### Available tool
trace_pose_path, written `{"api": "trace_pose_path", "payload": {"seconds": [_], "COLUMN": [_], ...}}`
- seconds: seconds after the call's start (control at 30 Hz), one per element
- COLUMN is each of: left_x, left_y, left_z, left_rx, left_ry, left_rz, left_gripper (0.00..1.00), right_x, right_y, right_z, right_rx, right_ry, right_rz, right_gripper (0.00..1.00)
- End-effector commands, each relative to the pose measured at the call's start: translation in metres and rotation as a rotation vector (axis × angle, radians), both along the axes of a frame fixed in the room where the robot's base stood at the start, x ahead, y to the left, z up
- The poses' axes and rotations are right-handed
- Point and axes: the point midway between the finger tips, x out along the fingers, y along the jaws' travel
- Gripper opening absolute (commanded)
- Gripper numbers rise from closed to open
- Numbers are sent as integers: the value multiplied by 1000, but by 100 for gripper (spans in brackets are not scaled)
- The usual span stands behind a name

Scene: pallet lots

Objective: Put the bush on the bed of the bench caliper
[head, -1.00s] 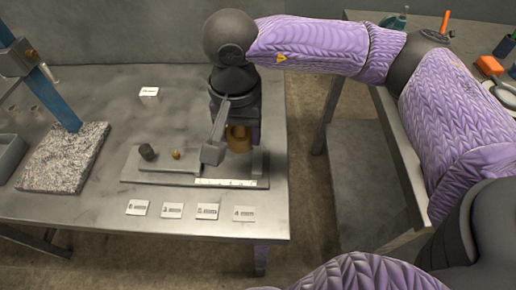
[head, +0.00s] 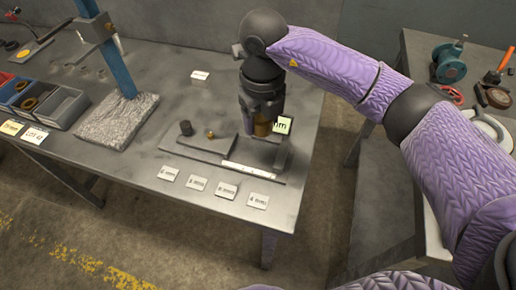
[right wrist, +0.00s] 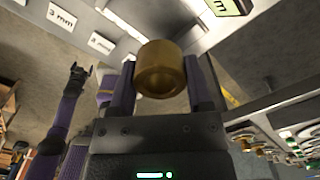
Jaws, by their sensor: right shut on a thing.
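The bush (head: 263,128), a short brass-coloured ring, is between the fingers of my right gripper (head: 262,122), which is shut on it. In the right wrist view the bush (right wrist: 161,74) has its round opening in sight between both fingers. The bench caliper (head: 205,150) is a grey plate with a white scale strip and a small "mm" display (head: 284,125). The gripper and bush are over its right part, beside the display. I cannot tell whether the bush touches the bed. My left gripper (right wrist: 79,72) is small in the right wrist view, its opening unclear.
A dark cylinder (head: 186,128) and a small brass piece (head: 210,134) are on the caliper's left part. Several white labels (head: 197,183) lie in front. A granite slab with a blue post (head: 120,70) and bins (head: 62,106) stand left. Another bench (head: 425,50) is at right.

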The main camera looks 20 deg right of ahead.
Motion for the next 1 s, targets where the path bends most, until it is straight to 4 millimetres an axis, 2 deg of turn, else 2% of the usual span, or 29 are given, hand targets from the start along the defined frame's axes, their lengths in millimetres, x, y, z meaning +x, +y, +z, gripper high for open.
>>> {"api": "trace_pose_path", "payload": {"seconds": [0.03,0.1,0.37,0.73,0.77,0.8,1.0], "left_x": [-3,-6,-13,-10,-9,-8,-6], "left_y": [0,0,2,3,3,3,3], "left_z": [-7,-13,-31,-32,-31,-31,-31], "left_rx": [0,1,8,10,10,10,9], "left_ry": [6,14,38,39,38,36,32], "left_rz": [-1,0,7,9,9,9,9], "left_gripper": [100,100,100,100,100,100,100], "right_x": [-1,-1,-1,0,0,0,0], "right_y": [0,0,0,0,0,0,0], "right_z": [-16,-34,-87,-92,-91,-91,-90], "right_rx": [1,1,0,0,0,0,0], "right_ry": [4,5,5,0,0,0,0], "right_rz": [0,0,3,4,4,4,4], "right_gripper": [0,0,0,0,70,79,79]}}
